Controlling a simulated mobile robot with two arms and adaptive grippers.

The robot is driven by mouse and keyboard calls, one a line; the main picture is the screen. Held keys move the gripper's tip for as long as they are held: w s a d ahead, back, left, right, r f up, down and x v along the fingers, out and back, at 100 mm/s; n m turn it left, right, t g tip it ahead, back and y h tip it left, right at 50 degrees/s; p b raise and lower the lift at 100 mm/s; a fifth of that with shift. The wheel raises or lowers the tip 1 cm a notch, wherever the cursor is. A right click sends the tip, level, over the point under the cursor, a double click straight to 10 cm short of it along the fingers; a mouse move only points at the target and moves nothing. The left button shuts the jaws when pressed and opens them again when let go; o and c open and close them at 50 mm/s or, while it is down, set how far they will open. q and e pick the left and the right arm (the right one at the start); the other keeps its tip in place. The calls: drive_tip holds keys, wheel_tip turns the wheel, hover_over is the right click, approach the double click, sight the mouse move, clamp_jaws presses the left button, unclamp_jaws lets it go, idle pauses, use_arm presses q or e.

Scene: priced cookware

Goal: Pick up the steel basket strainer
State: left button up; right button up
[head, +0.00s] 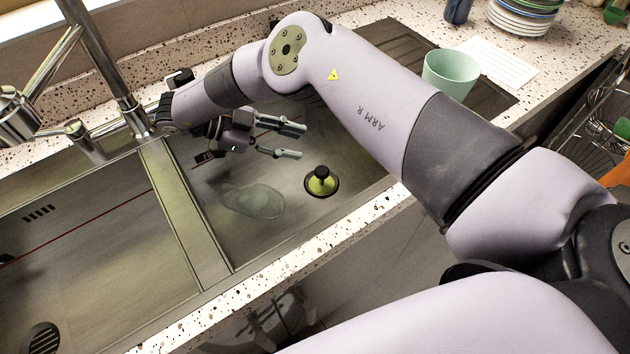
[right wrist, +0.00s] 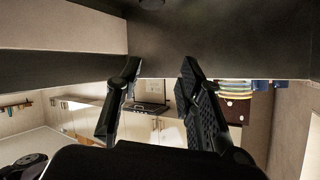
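The steel basket strainer (head: 321,182) sits on the floor of the right sink basin in the head view, upright, with a black knob on top and an olive-tinted rim. My right gripper (head: 295,141) is inside the same basin, above and a little left of the strainer in the picture. Its two fingers are apart with nothing between them, and point to the right. The right wrist view also shows the open, empty fingers (right wrist: 160,78). A dark round shape at that view's top edge is too cut off to identify. My left gripper is not in view.
A metal divider (head: 185,215) separates the two basins. The faucet (head: 105,70) stands behind it at the left. A mint-green cup (head: 450,75) and stacked plates (head: 522,18) are on the right. The speckled counter edge (head: 285,245) runs along the front.

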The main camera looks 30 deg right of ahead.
sight(322, 174)
drive_tip(key=f, duration=0.3)
drive_tip(key=f+b, duration=0.1)
drive_tip(key=f, duration=0.1)
drive_tip(key=shift+s+f, duration=0.3)
drive_tip(key=shift+s, duration=0.1)
wheel_tip(322, 174, down, 3)
drive_tip(key=shift+f+b, duration=0.1)
drive_tip(key=shift+b, duration=0.35)
drive_tip(key=shift+s+d+p, duration=0.2)
drive_tip(key=shift+d+p, duration=0.1)
drive_tip(key=shift+d, duration=0.35)
drive_tip(key=shift+s+d, duration=0.1)
drive_tip(key=shift+d, duration=0.2)
drive_tip(key=x, duration=0.4)
drive_tip(key=shift+s+d+f+p, duration=0.1)
drive_tip(key=shift+d+f+p, duration=0.15)
drive_tip(key=shift+f+p, duration=0.1)
drive_tip(key=shift+s+d+f, duration=0.1)
drive_tip(key=shift+d, duration=0.2)
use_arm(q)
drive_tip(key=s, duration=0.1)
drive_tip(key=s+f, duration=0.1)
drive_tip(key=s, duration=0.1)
use_arm(e)
drive_tip(key=shift+a, duration=0.1)
